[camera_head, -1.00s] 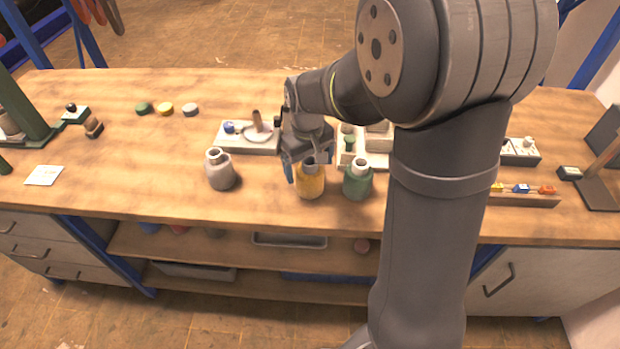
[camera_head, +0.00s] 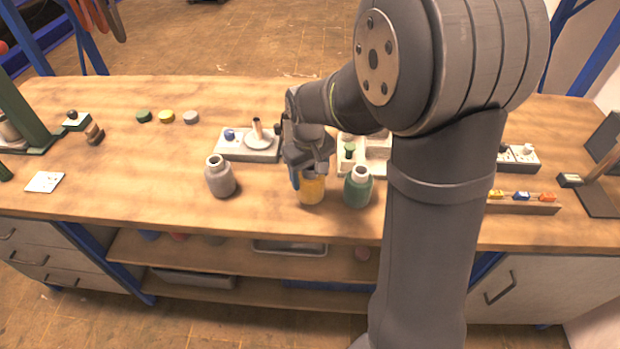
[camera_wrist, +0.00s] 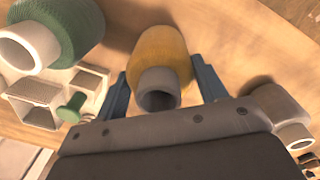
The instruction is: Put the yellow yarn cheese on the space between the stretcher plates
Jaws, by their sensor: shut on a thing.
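The yellow yarn cheese (camera_head: 313,191) stands near the front middle of the bench, between a grey and a green one. The gripper hides the tube's top in the head view. I cannot tell which things are the stretcher plates; a dark upright plate (camera_head: 604,137) stands at the far right.
The grey yarn cheese (camera_head: 220,180) stands close on the left, the green one (camera_head: 357,190) close on the right. Behind are a pale base with a disc and peg (camera_head: 248,148) and a white compartmented holder (camera_head: 347,165).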

